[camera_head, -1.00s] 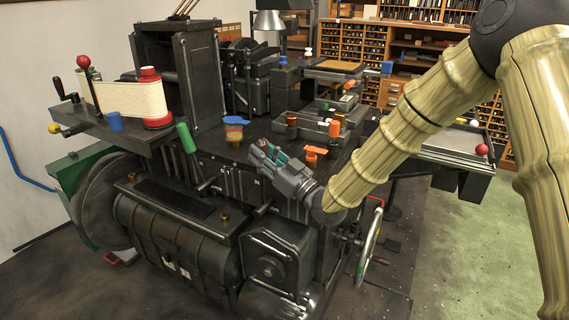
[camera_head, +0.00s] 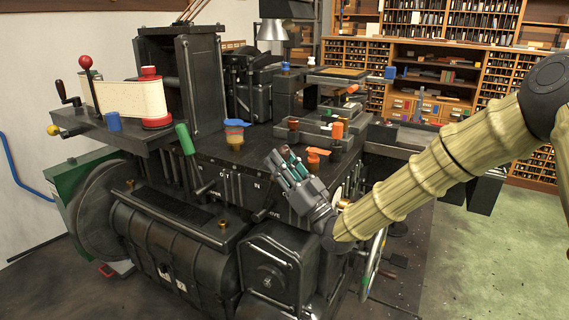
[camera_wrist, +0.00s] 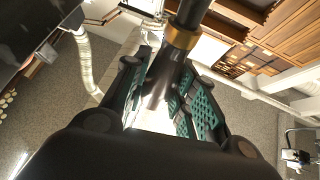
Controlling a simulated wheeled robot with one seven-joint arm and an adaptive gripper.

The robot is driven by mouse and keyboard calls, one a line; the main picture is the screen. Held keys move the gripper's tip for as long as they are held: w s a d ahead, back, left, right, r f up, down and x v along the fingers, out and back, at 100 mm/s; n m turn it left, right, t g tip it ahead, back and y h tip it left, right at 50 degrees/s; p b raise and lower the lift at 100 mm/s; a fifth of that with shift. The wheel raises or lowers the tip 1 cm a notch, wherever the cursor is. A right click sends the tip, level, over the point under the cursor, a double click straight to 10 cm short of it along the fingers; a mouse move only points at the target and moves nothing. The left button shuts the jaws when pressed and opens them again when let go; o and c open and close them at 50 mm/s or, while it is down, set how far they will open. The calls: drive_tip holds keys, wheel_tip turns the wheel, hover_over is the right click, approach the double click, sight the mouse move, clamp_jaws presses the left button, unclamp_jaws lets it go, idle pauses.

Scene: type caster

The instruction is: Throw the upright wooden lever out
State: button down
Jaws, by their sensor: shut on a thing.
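In the wrist view, a dark round shaft with a brass collar (camera_wrist: 182,38) runs between the teal-padded fingers of my gripper (camera_wrist: 168,80). The fingers are shut on this lever-like shaft; I cannot tell whether it is wooden. In the head view, my gripper (camera_head: 282,162) is at the machine's front edge, its fingers pointing up and left. The gripped shaft is hard to make out there. A short dark lever (camera_head: 264,208) slants up beside the gripper, near the "IN" label on the front panel.
A green-handled lever (camera_head: 186,139) stands to the left. Open floor lies at the right.

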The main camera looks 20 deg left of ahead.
drive_tip(key=shift+w+d, duration=0.1)
drive_tip(key=shift+d, duration=0.05)
drive_tip(key=c, duration=1.6)
unclamp_jaws()
drive_tip(key=o, duration=0.5)
drive_tip(key=shift+d, duration=0.2)
drive_tip(key=shift+c, duration=0.2)
drive_tip(key=shift+a, duration=0.2)
drive_tip(key=v, duration=1.2)
drive_tip(key=shift+f, duration=0.2)
